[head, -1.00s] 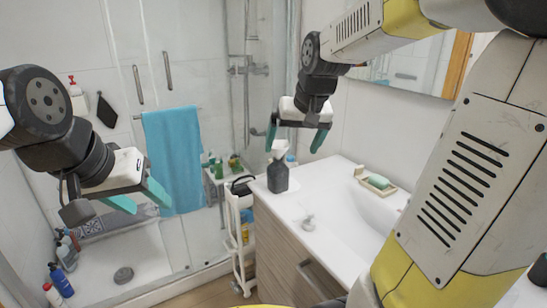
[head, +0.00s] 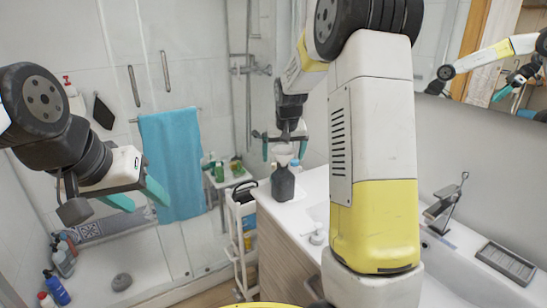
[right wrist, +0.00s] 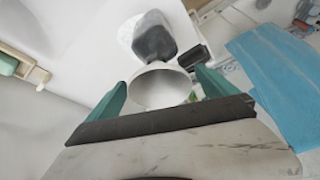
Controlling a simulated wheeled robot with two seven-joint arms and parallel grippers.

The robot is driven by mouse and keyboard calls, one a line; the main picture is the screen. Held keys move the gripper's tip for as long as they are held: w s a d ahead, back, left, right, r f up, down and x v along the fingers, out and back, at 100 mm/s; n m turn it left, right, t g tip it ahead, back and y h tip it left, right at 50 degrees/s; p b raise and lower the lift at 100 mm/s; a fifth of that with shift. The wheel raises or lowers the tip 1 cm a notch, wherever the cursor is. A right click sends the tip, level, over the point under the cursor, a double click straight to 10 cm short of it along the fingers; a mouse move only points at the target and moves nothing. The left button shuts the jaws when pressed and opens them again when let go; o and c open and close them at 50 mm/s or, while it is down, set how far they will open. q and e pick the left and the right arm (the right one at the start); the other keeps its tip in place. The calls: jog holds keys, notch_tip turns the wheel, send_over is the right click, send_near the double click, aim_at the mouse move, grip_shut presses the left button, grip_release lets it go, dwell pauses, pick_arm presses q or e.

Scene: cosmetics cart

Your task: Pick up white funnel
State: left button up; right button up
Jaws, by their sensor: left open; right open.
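The white funnel (head: 283,159) sits in the top of a dark grey bottle (head: 283,184) on the white counter. My right gripper (head: 284,151) is above the bottle, open, with its teal fingers on either side of the funnel. In the right wrist view the funnel (right wrist: 160,86) shows its wide round mouth between the two open fingers, and the grey bottle (right wrist: 153,38) is beyond it. I cannot tell whether the fingers touch the funnel. My left gripper (head: 140,198) is open and empty at the left, in front of the shower.
A slim white cart (head: 237,240) stands beside the counter. A blue towel (head: 170,165) hangs on the shower glass. Several bottles (head: 58,270) stand at the lower left. A faucet (head: 447,207) and a soap tray (head: 507,262) are at the right.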

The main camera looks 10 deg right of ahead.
jog(key=shift+x, duration=1.05)
jog(key=c, duration=1.4)
jog(key=shift+r, duration=0.1)
jog(key=shift+c, duration=0.2)
